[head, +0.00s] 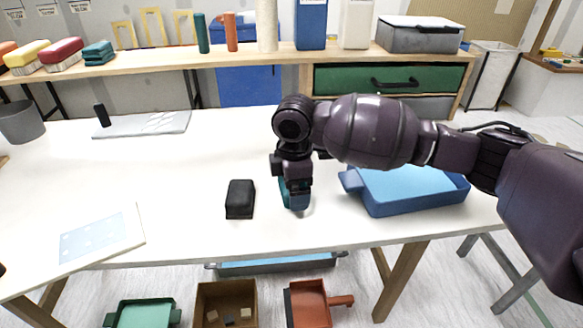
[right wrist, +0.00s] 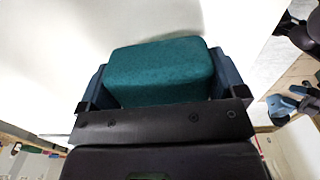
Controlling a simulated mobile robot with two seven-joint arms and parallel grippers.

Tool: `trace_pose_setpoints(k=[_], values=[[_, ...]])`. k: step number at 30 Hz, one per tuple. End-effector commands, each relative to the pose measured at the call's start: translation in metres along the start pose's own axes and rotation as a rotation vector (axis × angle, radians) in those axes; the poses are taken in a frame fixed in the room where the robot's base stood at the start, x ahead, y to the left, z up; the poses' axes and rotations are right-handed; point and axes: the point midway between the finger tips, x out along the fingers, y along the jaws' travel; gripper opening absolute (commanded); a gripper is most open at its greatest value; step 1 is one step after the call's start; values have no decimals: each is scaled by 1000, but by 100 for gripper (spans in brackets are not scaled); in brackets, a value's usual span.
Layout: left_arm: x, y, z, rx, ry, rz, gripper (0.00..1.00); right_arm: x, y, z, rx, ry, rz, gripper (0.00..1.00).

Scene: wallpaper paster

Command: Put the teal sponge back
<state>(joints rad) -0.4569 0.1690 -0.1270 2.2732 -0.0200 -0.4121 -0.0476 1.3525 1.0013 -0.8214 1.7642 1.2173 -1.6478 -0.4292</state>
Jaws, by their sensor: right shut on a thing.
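The teal sponge (right wrist: 160,68) sits between the two blue fingers of my right gripper (right wrist: 162,82) in the right wrist view. The gripper is shut on it. In the head view my right gripper (head: 295,197) points down over the near middle of the white table, and only a sliver of the teal sponge (head: 283,190) shows beside it. I cannot tell whether the sponge touches the table.
A black block (head: 240,198) stands just left of the gripper, and a blue tray (head: 408,204) is to the right. On the back bench (head: 150,63) sit yellow (head: 28,52), red (head: 62,50) and teal (head: 98,50) blocks.

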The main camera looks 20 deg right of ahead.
Motion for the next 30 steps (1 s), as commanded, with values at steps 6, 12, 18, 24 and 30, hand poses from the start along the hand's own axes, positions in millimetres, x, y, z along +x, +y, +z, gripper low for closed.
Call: trace_pose_setpoints(k=[6, 12, 18, 24, 30], values=[[0, 0, -3, 11, 10, 1, 63, 19, 0, 0, -1, 0, 0, 65], [0, 0, -4, 12, 11, 1, 63, 20, 0, 0, -1, 0, 2, 65], [-1, 0, -2, 12, 7, 1, 63, 20, 0, 0, -1, 0, 2, 65], [0, 1, 0, 9, 2, 2, 63, 23, -1, 0, -2, 0, 1, 100], [0, 1, 3, 9, -4, 3, 63, 23, 0, 0, -1, 0, 1, 100]])
